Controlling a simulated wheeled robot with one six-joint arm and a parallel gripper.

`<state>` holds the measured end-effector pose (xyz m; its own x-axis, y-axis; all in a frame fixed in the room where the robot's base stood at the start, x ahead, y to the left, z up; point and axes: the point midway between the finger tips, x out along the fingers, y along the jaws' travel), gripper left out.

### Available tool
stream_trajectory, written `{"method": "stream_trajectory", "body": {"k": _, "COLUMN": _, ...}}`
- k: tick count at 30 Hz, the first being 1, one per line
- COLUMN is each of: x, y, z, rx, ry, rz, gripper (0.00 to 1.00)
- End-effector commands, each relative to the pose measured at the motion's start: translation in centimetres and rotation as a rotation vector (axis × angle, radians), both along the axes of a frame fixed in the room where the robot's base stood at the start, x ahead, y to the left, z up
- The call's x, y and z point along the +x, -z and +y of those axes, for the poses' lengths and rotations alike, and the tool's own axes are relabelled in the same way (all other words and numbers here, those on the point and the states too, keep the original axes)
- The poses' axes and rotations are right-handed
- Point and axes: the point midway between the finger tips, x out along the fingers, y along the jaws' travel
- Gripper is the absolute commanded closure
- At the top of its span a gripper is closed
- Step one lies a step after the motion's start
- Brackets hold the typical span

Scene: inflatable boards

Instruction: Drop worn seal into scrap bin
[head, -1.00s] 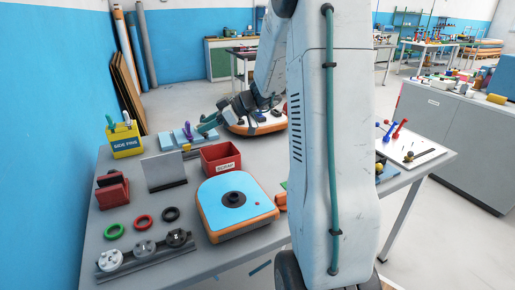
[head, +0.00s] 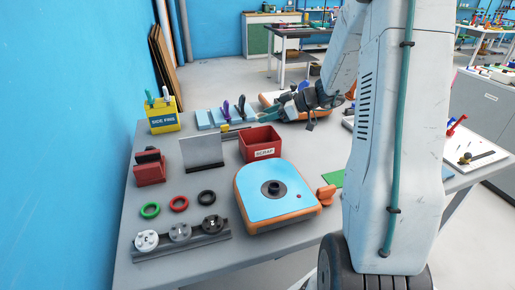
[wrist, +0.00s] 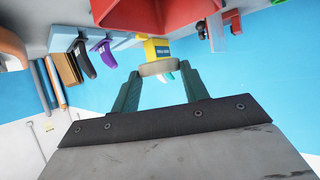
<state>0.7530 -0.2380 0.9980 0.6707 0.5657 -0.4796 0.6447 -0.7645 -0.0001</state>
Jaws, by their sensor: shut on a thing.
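My gripper (wrist: 158,74) is shut on a pale grey-beige seal (wrist: 157,68), held between the two teal fingertips in the wrist view. The red scrap bin (wrist: 150,10) fills the top of that view, close to the seal, and the picture looks upside down. In the head view the scrap bin (head: 262,152) stands on the table behind the blue-topped board, with a SCRAP label on its front. My gripper (head: 266,118) is just behind and above the bin there. The seal is too small to make out in the head view. I cannot tell whether it is over the opening.
A blue-topped board (head: 272,190) lies in front of the bin. Green (head: 150,210), red (head: 179,204) and black (head: 206,197) rings lie at the front left. A grey upright plate (head: 202,152) stands left of the bin.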

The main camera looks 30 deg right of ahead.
Motion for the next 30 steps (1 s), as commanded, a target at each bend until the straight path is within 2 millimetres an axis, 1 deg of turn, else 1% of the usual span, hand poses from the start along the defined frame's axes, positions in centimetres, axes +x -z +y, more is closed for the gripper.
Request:
{"method": "stream_trajectory", "body": {"k": 7, "x": 0.0, "y": 0.0, "z": 0.1, "rx": 0.000, "ry": -0.001, "rz": 0.000, "gripper": 0.77}}
{"method": "stream_trajectory", "body": {"k": 8, "x": 0.0, "y": 0.0, "z": 0.1, "rx": 0.000, "ry": -0.001, "rz": 0.000, "gripper": 0.47}}
{"method": "stream_trajectory", "body": {"k": 9, "x": 0.0, "y": 0.0, "z": 0.1, "rx": 0.000, "ry": -0.001, "rz": 0.000, "gripper": 0.36}}
{"method": "stream_trajectory", "body": {"k": 10, "x": 0.0, "y": 0.0, "z": 0.1, "rx": 0.000, "ry": -0.001, "rz": 0.000, "gripper": 0.30}}
{"method": "stream_trajectory", "body": {"k": 20, "x": -0.2, "y": -0.2, "z": -0.1, "rx": -0.001, "ry": 0.000, "rz": -0.001, "gripper": 0.30}}
{"method": "stream_trajectory", "body": {"k": 23, "x": -0.9, "y": -0.8, "z": -0.8, "rx": -0.001, "ry": 0.001, "rz": -0.002, "gripper": 0.30}}
{"method": "stream_trajectory", "body": {"k": 30, "x": -3.7, "y": -2.7, "z": -3.2, "rx": -0.002, "ry": 0.002, "rz": -0.001, "gripper": 0.30}}
